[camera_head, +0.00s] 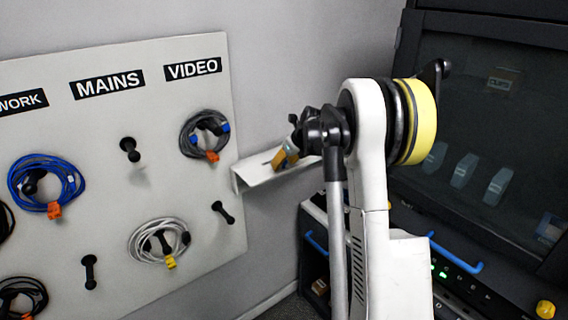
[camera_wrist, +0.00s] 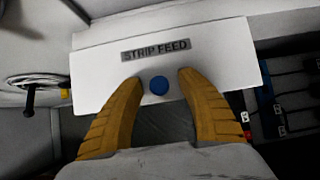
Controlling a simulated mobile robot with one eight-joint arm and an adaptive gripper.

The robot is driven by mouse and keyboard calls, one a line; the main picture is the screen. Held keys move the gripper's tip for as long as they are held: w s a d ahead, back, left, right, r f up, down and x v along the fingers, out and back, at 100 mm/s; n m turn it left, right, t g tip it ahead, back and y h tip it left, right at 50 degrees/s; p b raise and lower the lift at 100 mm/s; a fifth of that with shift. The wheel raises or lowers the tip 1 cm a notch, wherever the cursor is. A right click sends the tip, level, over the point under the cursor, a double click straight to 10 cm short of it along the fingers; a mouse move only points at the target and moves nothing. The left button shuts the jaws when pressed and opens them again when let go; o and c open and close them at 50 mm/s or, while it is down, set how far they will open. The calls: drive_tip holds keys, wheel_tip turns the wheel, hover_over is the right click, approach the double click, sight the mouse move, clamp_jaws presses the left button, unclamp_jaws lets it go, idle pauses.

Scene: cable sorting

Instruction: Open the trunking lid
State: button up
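In the wrist view a white panel labelled STRIP FEED (camera_wrist: 226,48), which looks like the trunking lid, lies ahead of my gripper. A round blue knob (camera_wrist: 159,85) sits at its near edge, below the label. My gripper (camera_wrist: 156,78) has its two yellow fingers apart, one on each side of the knob, with visible gaps. How far the tips are above the panel I cannot tell. In the head view the white panel (camera_head: 258,174) juts out from the wall corner, and my gripper (camera_head: 283,158) is over it, partly hidden by my arm. The knob is hidden there.
A white board (camera_head: 100,200) with coiled cables on pegs, labelled MAINS and VIDEO, stands left of the panel. A black rack (camera_head: 480,150) with blue handles (camera_head: 465,267) is at the right, close to my arm. Bare grey wall shows above the panel.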

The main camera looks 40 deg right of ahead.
drive_tip(key=v, duration=1.2)
drive_tip(key=s+a+f+n+b, duration=0.1)
drive_tip(key=s+a+n+b, duration=0.2)
drive_tip(key=s+a+n, duration=0.45)
drive_tip(key=s+a+f+n+b, duration=0.1)
drive_tip(key=s+a+n+b, duration=0.25)
drive_tip(key=a+n, duration=0.75)
drive_tip(key=s+a+f+n+b, duration=0.2)
drive_tip(key=s+a+f+n, duration=0.4)
drive_tip(key=s+n, duration=0.2)
drive_tip(key=s+a+f+n+b, duration=0.1)
drive_tip(key=s+a+f+n, duration=0.4)
drive_tip(key=s+a+n, duration=0.2)
drive_tip(key=shift+s+a+f+n+b, duration=0.2)
drive_tip(key=shift+s+f+n+b, duration=0.2)
drive_tip(key=shift+s+n, duration=0.7)
